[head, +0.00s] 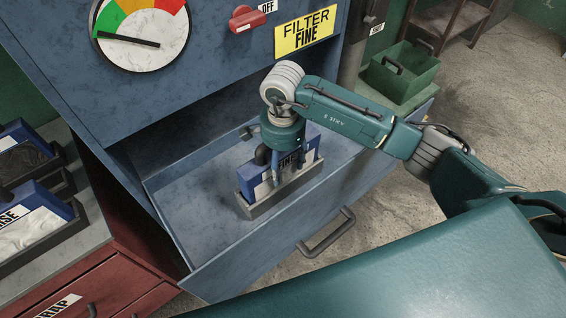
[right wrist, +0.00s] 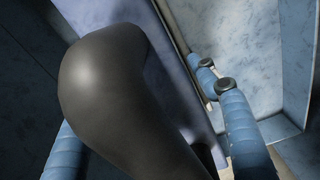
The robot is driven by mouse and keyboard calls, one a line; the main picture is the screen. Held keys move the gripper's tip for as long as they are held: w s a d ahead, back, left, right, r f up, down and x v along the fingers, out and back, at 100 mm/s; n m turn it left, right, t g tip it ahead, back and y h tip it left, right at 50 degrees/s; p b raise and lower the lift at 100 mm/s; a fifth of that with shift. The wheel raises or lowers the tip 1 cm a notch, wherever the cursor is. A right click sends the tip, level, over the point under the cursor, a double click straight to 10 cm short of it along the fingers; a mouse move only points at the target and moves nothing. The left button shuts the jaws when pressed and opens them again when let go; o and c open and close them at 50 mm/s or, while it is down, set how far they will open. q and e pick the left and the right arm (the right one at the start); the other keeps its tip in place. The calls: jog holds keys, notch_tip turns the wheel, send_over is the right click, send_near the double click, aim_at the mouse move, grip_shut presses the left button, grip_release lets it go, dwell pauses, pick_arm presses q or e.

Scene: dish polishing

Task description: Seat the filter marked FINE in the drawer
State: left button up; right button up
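The FINE filter (head: 296,178), white with a blue top and a FINE label, stands upright in a grey metal holder (head: 248,211) inside the open blue drawer (head: 195,194). I cannot tell whether its bottom is fully down. My right gripper (head: 290,172) is directly over the filter, fingers pointing down on either side of its black handle (right wrist: 125,95). In the right wrist view the blue fingers are spread, with a gap between the handle and the right-hand fingers. The gripper hides part of the label and handle. My left gripper is out of view.
The blue cabinet carries a FILTER FINE sign (head: 306,33), a red switch (head: 250,19) by OFF and a dial (head: 142,36). At left, another filter (head: 32,224), its label ending in RSE, sits on a counter. A green bin (head: 402,73) stands at right.

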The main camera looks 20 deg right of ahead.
jog(key=shift+r, duration=0.15)
jog(key=shift+r+p, duration=0.2)
jog(key=shift+p, duration=0.1)
notch_tip(320, 180, up, 10)
jog(key=b, duration=0.4)
jog(key=shift+r, duration=0.85)
